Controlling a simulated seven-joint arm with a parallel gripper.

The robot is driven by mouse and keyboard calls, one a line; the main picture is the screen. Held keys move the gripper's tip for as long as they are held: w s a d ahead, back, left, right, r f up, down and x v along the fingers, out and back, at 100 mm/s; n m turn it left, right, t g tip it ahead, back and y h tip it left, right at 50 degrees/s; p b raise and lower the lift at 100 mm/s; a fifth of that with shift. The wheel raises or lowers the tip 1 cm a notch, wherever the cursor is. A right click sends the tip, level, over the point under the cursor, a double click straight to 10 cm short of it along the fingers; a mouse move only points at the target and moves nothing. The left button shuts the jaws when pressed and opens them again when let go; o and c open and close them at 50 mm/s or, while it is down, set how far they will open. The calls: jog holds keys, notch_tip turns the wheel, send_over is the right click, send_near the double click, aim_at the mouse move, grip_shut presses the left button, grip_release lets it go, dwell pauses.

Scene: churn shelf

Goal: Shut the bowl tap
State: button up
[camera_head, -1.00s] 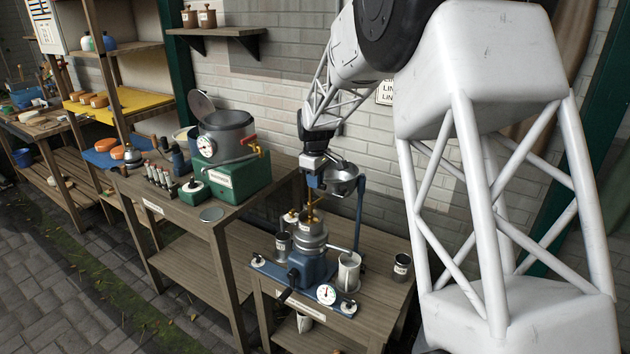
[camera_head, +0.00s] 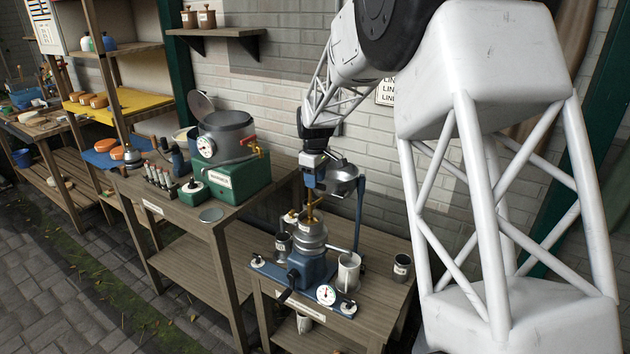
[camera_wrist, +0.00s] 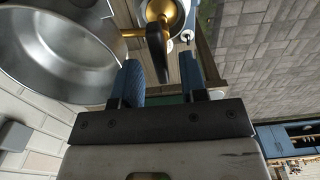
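The steel bowl (camera_head: 345,178) sits at the top of the blue-based machine. It fills the left of the wrist view (camera_wrist: 65,60). The brass bowl tap (camera_head: 311,213) is beside and below it, partly hidden by my gripper. In the wrist view the brass tap (camera_wrist: 156,10) is at the top, with a dark lever (camera_wrist: 157,52) pointing towards my gripper. My gripper (camera_head: 313,192) is at the tap. Its two blue fingers (camera_wrist: 161,70) are apart, with the lever's end between them in the picture. I cannot tell whether a finger touches it.
A blue post (camera_head: 359,215) stands just right of the bowl. Below are the machine's stacked steel body (camera_head: 312,240), a light mug (camera_head: 348,270) and a dial (camera_head: 326,294). A dark labelled tin (camera_head: 401,266) stands at the right. The brick wall is close behind.

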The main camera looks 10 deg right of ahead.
jog(key=shift+r, duration=3.55)
jog(key=s+r+m, duration=0.1)
jog(key=s+r, duration=0.2)
jog(key=s, duration=0.4)
jog(key=s+r+m, duration=0.2)
jog(key=s+r, duration=0.1)
jog(key=s, duration=0.4)
jog(key=s+a+f+m+t, duration=0.1)
jog(key=s+m, duration=0.2)
jog(key=s, duration=1.5)
jog(key=s+a+f+m+t, duration=0.1)
jog(key=s+f+m, duration=0.1)
jog(key=s, duration=1.6)
jog(key=shift+s+a+f+m+t, duration=0.2)
jog(key=shift+s+m+t, duration=0.15)
jog(key=shift+m, duration=0.35)
